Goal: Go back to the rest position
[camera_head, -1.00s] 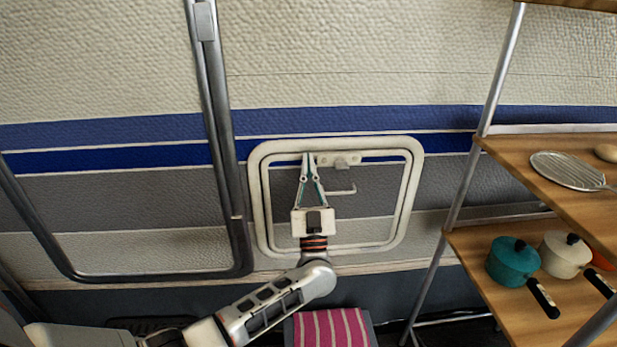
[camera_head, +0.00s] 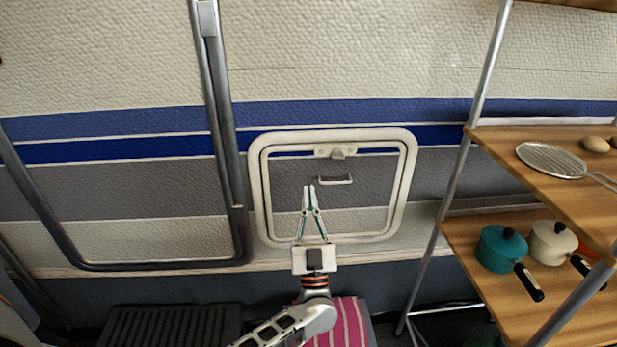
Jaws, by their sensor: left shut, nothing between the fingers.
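My left gripper (camera_head: 309,188) is shut and empty, its fingertips together and pointing up. It shows in front of the lower middle of a white-framed hatch (camera_head: 404,190) in the caravan wall. The hatch's small handle (camera_head: 336,180) lies just above and right of the fingertips, apart from them in the picture. The hatch looks closed, with a white latch (camera_head: 337,153) at its top. My left arm comes up from the bottom edge. My right gripper is not in view.
A shelf rack at right holds a teal pot (camera_head: 503,249), a cream pot (camera_head: 551,242) and a strainer (camera_head: 550,159). A pink striped cloth (camera_head: 347,322) lies below my arm. A grey metal frame (camera_head: 228,150) stands left. A dark slatted thing (camera_head: 170,326) is at bottom left.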

